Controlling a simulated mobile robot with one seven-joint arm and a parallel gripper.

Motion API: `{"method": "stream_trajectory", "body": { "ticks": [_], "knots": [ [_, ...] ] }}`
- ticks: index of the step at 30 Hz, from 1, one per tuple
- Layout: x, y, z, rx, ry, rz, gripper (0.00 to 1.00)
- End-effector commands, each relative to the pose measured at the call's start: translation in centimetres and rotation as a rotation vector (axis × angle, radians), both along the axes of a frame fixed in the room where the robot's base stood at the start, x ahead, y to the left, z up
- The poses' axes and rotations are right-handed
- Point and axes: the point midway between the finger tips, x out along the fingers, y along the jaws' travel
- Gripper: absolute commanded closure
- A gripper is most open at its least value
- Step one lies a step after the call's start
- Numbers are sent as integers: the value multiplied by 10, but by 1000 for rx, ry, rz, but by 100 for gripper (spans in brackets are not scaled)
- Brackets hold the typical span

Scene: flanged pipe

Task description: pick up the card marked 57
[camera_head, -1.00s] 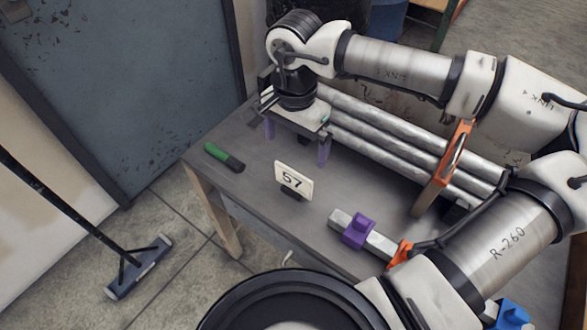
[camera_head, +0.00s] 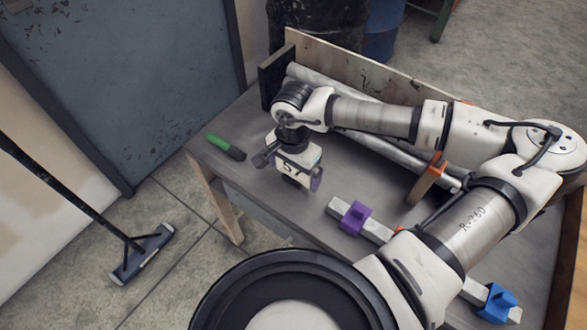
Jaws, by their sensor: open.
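The white card marked 57 (camera_head: 291,169) stands upright in a small dark holder on the grey workbench (camera_head: 262,186). Its upper part is hidden by my gripper, and the digits are partly covered. My gripper (camera_head: 289,172) points down over the card. It is open, with one finger to the left of the card and the other to the right. I cannot tell whether either finger touches the card.
A green-and-black handle-like object (camera_head: 226,147) lies left of my gripper. A metal bar with a purple clamp (camera_head: 354,217) and a blue clamp (camera_head: 497,301) lies to the front right. Silver pipes (camera_head: 330,84) lie behind my gripper, with an orange-edged wooden piece (camera_head: 427,180) beside them.

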Motion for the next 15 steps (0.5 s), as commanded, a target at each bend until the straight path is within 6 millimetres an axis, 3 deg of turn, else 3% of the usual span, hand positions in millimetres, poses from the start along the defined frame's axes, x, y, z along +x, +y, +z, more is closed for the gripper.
{"method": "stream_trajectory", "body": {
  "ticks": [6,13,15],
  "knots": [
    [0,0,-2,0,0,0,0],
    [0,0,-1,0,0,0,30],
    [0,0,-1,0,0,0,32]
  ]
}}
